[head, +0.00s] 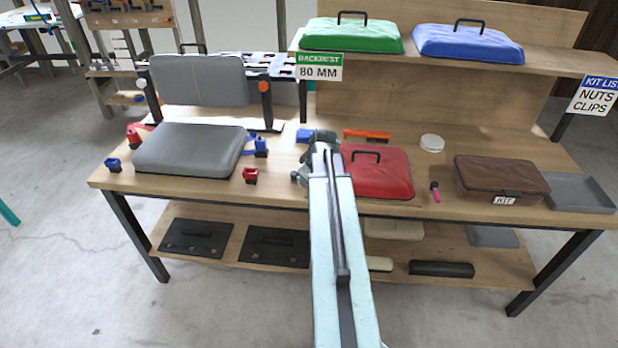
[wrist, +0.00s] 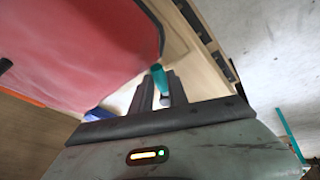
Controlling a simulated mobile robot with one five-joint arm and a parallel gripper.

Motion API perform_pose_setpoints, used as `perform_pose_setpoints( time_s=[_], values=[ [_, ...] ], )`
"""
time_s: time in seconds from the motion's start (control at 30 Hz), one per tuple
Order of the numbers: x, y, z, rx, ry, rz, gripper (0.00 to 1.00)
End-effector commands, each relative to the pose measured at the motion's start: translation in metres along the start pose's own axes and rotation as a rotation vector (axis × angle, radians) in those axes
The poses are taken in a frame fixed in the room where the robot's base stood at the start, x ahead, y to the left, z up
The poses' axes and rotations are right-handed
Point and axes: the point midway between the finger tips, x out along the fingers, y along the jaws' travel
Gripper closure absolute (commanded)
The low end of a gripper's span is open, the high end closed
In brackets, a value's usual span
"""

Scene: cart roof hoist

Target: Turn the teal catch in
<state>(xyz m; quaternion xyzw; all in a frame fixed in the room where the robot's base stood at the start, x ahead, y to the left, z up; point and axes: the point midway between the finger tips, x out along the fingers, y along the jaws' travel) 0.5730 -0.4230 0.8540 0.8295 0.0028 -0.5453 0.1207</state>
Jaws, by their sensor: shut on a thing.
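In the wrist view the small teal catch (wrist: 159,78) stands between the dark fingertips of my gripper (wrist: 160,90), which is shut on it. The catch lies just beside the rounded corner of a large red cushion (wrist: 75,45). What the catch is mounted on, and which way it is turned, I cannot tell. In the head view my gripper is mostly hidden behind my arm, left of the red cushion (head: 385,180) on the bench, and the catch cannot be made out.
The wooden bench (head: 300,205) holds a grey cushion (head: 190,150) at left and a brown kit case (head: 500,180) beside a grey tray (head: 580,192) at right. An orange brush (head: 367,135), white tub (head: 432,142) and pink marker (head: 435,191) lie near the red cushion.

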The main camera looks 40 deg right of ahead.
Motion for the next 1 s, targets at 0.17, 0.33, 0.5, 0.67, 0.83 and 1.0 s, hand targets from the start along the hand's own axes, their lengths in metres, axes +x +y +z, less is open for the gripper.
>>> perform_pose_setpoints(
  time_s=[0.17, 0.33, 0.5, 0.67, 0.83, 1.0],
  values=[
    [0.001, -0.002, -0.002, -0.005, -0.001, 0.000, 0.59],
    [0.001, -0.004, -0.004, -0.007, 0.000, -0.002, 0.59],
    [-0.002, -0.004, -0.004, -0.007, 0.001, -0.003, 0.59],
    [-0.020, -0.004, -0.005, -0.006, 0.001, -0.003, 0.59],
    [-0.053, -0.004, -0.007, -0.006, 0.001, -0.003, 0.59],
    [-0.077, -0.003, -0.006, -0.007, 0.001, -0.002, 0.59]
  ],
)
